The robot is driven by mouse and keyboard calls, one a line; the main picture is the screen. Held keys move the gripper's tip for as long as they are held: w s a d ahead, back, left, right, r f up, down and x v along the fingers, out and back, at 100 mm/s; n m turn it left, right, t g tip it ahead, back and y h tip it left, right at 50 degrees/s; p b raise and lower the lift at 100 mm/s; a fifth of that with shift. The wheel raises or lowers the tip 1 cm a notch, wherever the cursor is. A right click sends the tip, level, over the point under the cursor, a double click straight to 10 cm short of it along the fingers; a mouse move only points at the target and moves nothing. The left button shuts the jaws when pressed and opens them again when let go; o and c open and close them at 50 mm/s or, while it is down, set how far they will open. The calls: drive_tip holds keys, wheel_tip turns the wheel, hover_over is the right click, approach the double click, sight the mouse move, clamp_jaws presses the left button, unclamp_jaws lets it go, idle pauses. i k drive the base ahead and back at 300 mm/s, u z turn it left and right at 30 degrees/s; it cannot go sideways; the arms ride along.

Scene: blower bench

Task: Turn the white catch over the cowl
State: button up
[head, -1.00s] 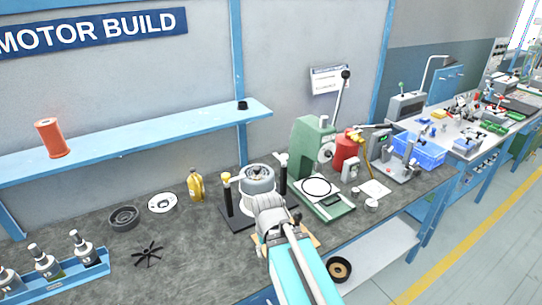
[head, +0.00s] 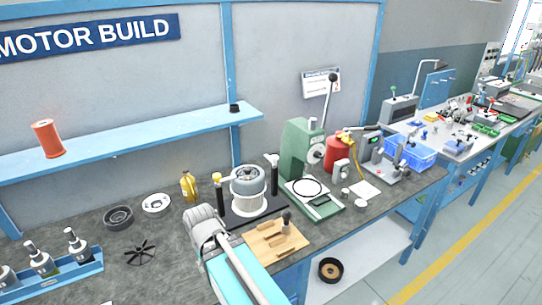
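A grey round cowl (head: 247,182) sits in a black fixture (head: 237,219) on the bench, between two dark upright posts. A small white piece (head: 228,177) reaches from the yellow-topped left post (head: 217,178) to the cowl's left edge. It looks like the white catch, but it is too small to be sure of its shape. The right post (head: 272,160) has a pale top. My gripper (head: 203,222) is in front of and to the left of the fixture, apart from the white piece as far as I can see. Its fingertips are hidden behind its own body.
A wooden board (head: 277,241) with tools lies right of my gripper, in front of the fixture. A green press (head: 301,150) stands right of the fixture. A yellow bottle (head: 188,186) stands behind left. A black fan (head: 140,252) lies on the bench at left.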

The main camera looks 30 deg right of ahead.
sight(273, 158)
drive_tip(key=z, duration=0.05)
drive_tip(key=k, duration=0.9)
drive_tip(key=z, duration=0.7)
drive_tip(key=i, duration=1)
drive_tip(key=u, duration=0.05)
